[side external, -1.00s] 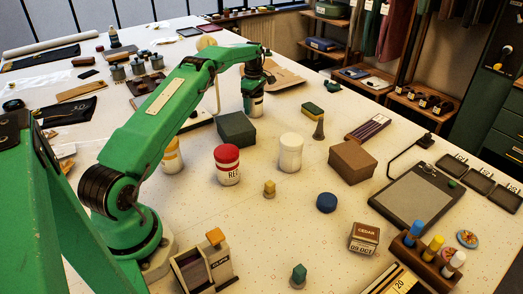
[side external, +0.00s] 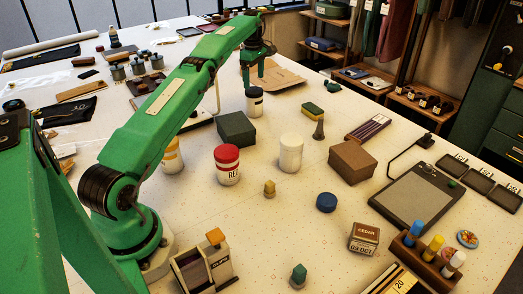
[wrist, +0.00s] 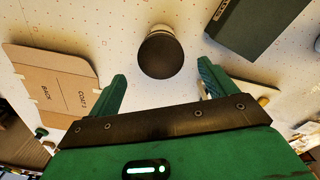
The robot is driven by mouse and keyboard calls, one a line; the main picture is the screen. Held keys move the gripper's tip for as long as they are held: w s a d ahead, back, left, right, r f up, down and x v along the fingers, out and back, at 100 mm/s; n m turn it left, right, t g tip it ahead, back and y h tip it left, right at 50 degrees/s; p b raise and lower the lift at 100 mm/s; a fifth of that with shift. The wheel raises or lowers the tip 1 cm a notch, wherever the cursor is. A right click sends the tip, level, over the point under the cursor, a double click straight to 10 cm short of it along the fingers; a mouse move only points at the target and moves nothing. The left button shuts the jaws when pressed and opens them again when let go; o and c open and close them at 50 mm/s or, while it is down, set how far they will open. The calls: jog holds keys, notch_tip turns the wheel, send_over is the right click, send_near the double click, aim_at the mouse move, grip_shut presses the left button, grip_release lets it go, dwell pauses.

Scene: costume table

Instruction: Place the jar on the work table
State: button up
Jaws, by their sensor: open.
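A white jar with a black lid and dark label (side external: 254,103) stands upright on the pale work table (side external: 300,225), behind the dark green box. In the wrist view I look down on its round dark lid (wrist: 161,54), with part of the pale body showing beyond it. My gripper (side external: 255,80) is open and empty above the jar, clear of its lid. In the wrist view my two green fingers (wrist: 162,72) are spread wide, with the jar in the gap between them, beyond their tips.
A dark green box (side external: 236,129) stands just in front of the jar. A red-lidded jar (side external: 227,165), a white jar (side external: 291,153) and a brown box (side external: 352,162) are nearer. A flat cardboard piece (side external: 285,77) lies behind.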

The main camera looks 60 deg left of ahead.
jog(key=shift+r, duration=0.55)
jog(key=shift+s+r, duration=0.1)
jog(key=shift+r, duration=0.05)
dwell(0.5)
